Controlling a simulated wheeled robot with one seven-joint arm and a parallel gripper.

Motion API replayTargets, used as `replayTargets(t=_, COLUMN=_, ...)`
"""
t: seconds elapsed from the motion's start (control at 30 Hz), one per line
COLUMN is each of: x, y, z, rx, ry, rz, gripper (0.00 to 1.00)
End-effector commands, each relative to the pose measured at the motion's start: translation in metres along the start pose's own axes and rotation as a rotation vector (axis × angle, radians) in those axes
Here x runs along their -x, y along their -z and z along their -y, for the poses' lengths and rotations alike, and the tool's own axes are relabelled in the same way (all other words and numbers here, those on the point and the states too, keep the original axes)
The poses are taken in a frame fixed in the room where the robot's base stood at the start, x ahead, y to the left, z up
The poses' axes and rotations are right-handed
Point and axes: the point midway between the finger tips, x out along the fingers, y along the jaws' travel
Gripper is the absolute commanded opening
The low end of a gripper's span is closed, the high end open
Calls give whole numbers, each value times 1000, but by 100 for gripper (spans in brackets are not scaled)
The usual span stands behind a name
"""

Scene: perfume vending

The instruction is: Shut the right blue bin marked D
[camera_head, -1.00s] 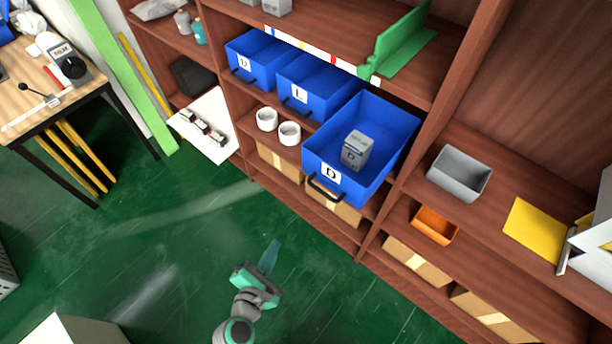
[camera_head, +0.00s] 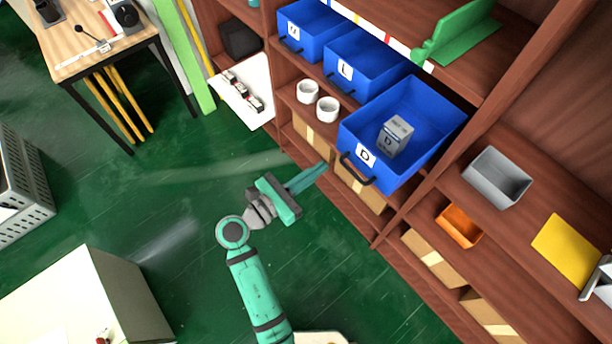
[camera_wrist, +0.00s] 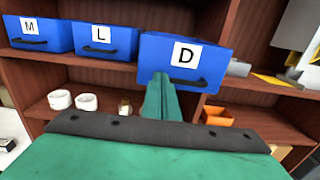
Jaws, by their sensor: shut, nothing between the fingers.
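The blue bin marked D (camera_head: 421,112) is pulled out from the shelf, its front sticking out past the bins beside it. A grey box marked D (camera_head: 396,137) stands inside it. The bin's black handle (camera_head: 357,170) is on its front, under the white D label. In the wrist view the bin's front (camera_wrist: 213,62) fills the upper middle. My gripper (camera_head: 322,168) is shut and empty, to the left of the bin front and apart from the handle in the head view. In the wrist view its fingertips (camera_wrist: 160,78) overlap the bin front's lower left part; I cannot tell contact.
Blue bins marked L (camera_head: 365,68) and M (camera_head: 312,30) sit pushed in to the left. Two white cups (camera_head: 327,109) stand on the shelf below. A grey tray (camera_head: 497,177) and an orange bin (camera_head: 459,225) are at right. Green floor in front is clear.

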Motion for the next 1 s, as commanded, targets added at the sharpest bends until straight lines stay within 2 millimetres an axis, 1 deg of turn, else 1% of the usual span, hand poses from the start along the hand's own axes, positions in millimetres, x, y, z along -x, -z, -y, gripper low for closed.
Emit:
replayTargets(t=0.03, x=-10, y=0, z=1, rx=0, ry=4, rz=1, gripper=0)
replayTargets(t=0.2, x=-41, y=0, z=1, rx=-2, ry=3, rz=1, gripper=0)
replayTargets(t=0.3, x=-56, y=0, z=1, rx=-1, ry=3, rz=1, gripper=0)
replayTargets(t=0.43, x=-70, y=0, z=0, rx=-1, ry=1, rz=0, gripper=0)
replayTargets(t=0.63, x=-80, y=0, z=0, rx=-1, ry=1, rz=0, gripper=0)
replayTargets(t=1.0, x=-80, y=0, z=0, rx=-1, ry=-1, rz=0, gripper=0)
